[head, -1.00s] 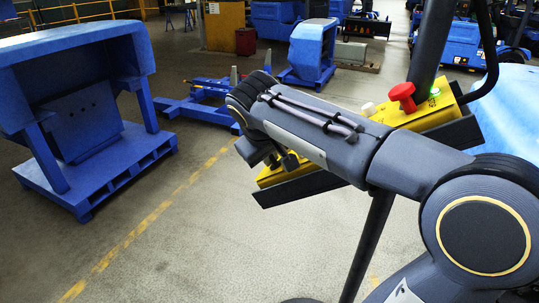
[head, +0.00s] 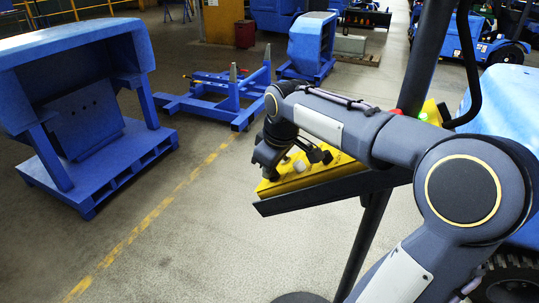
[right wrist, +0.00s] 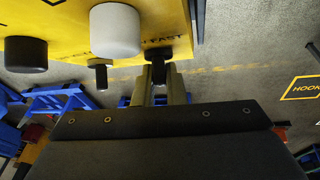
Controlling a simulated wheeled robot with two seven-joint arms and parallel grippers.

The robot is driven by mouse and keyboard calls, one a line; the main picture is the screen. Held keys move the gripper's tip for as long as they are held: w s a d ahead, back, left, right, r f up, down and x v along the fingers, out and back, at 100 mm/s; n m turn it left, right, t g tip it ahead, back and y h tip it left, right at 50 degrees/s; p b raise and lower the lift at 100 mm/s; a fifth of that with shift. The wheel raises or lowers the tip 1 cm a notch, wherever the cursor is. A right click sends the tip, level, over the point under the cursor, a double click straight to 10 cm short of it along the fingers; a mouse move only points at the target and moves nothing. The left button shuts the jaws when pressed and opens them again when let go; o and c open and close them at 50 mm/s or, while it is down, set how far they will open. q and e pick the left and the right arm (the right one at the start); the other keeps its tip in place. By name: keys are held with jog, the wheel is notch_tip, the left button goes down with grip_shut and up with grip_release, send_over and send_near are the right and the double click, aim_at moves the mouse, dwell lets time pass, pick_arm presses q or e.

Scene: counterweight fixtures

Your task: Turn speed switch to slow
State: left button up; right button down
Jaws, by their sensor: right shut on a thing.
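The yellow control box (head: 293,181) stands on a dark tray on a post, in front of my right arm. In the right wrist view its face (right wrist: 140,58) fills the top. A small black switch (right wrist: 158,57) there has a printed label beside it, of which "FAST" can be read. My right gripper (right wrist: 160,82) is shut on this black switch, a finger on each side, and the fingers hide part of it. In the head view my right gripper is over the box's left end, and its fingertips are hard to make out. My left gripper is not in view.
A white button (right wrist: 115,32), a black button (right wrist: 26,54) and another small black switch (right wrist: 101,76) sit close by. A red button (head: 397,112) is mostly behind my arm. A blue fixture on a pallet (head: 100,165) stands left. Floor between is clear.

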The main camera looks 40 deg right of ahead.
jog(key=n+y+p, duration=0.1)
jog(key=p, duration=0.1)
jog(key=n+g+y+p, duration=0.1)
jog(key=p, duration=0.1)
jog(key=n+g+y+p, duration=0.1)
jog(key=y+p, duration=0.1)
jog(key=shift+w+d+r+n, duration=0.15)
jog(key=shift+d+r+n, duration=0.1)
jog(key=shift+n, duration=0.15)
jog(key=n+g+y+p, duration=0.1)
jog(key=n+g+p, duration=0.1)
jog(key=shift+w+d+f+y+p, duration=0.1)
jog(key=shift+f+y+p, duration=0.05)
jog(key=shift+y+p, duration=0.2)
jog(key=shift+f+n+g+y+p, duration=0.1)
jog(key=shift+n+g+y+p, duration=0.25)
jog(key=shift+n+g+p, duration=0.3)
jog(key=shift+n, duration=0.25)
jog(key=c, duration=1.5)
grip_release()
